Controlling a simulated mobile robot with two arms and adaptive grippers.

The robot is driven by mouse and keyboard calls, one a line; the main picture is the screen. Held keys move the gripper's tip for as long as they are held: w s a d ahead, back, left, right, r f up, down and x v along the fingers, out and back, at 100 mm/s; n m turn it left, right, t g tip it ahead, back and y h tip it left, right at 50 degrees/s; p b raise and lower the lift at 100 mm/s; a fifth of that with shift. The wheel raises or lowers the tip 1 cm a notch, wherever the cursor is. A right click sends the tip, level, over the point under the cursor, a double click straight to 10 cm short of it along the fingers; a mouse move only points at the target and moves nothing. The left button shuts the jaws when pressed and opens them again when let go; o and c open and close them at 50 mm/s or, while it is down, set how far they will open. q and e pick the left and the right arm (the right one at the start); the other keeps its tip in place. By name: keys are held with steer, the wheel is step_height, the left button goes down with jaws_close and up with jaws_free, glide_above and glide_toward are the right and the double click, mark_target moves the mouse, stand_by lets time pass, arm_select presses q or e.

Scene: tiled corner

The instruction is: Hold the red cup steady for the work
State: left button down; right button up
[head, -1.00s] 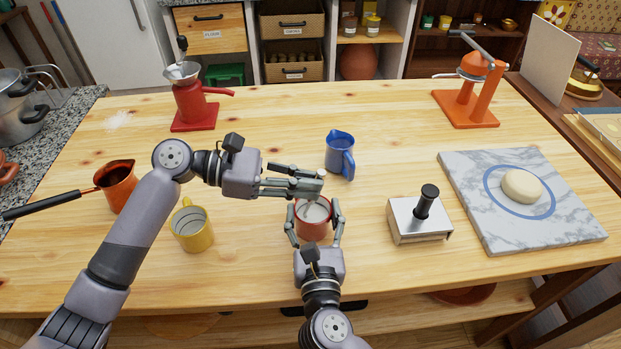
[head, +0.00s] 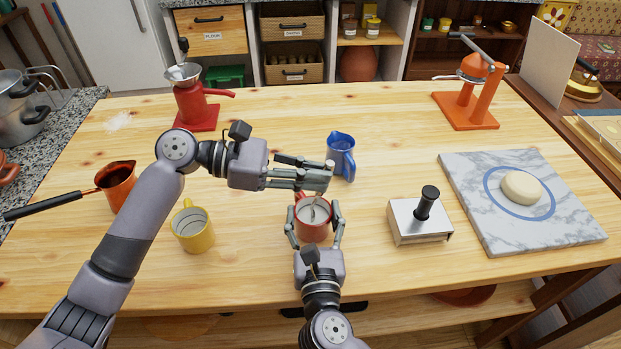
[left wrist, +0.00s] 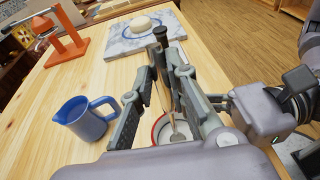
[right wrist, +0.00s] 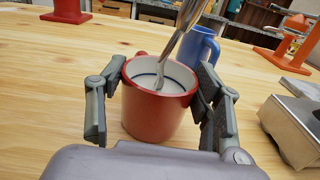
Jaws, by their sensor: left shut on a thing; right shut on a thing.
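The red cup (head: 312,232) stands upright on the wooden table, with pale liquid inside. My right gripper (head: 315,215) is shut on the cup, one finger on each side, as the right wrist view of the cup (right wrist: 150,115) also shows. My left gripper (head: 328,178) is above the cup's far rim and shut on a metal spoon (right wrist: 176,45). The spoon slants down into the cup, and its lower end shows in the left wrist view (left wrist: 176,132). The spoon's upper part is largely hidden by the left fingers in the head view.
A blue jug (head: 340,155) stands close behind the cup. A yellow mug (head: 192,230) is to the left, and a metal tamper block (head: 418,222) to the right. A marble slab (head: 575,225) lies farther right. The table's front edge is near the cup.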

arm_select(q)
steer(key=shift+s+d+r, duration=0.1)
steer(key=shift+d+r, duration=0.1)
steer(key=shift+r, duration=0.6)
steer(key=shift+w+d+r, duration=0.1)
steer(key=shift+d+r, duration=0.05)
steer(key=shift+r, duration=0.7)
steer(key=shift+s+d+r, duration=0.1)
steer(key=shift+d+r, duration=0.1)
steer(key=shift+r, duration=0.6)
steer(key=shift+r, duration=0.1)
steer(key=shift+r, duration=1.9)
arm_select(e)
steer(key=o, duration=1.6)
steer(key=shift+o, duration=0.2)
steer(key=shift+s, duration=0.1)
steer(key=s, duration=1.1)
steer(key=shift+s+a, duration=0.1)
steer(key=shift+s, duration=0.35)
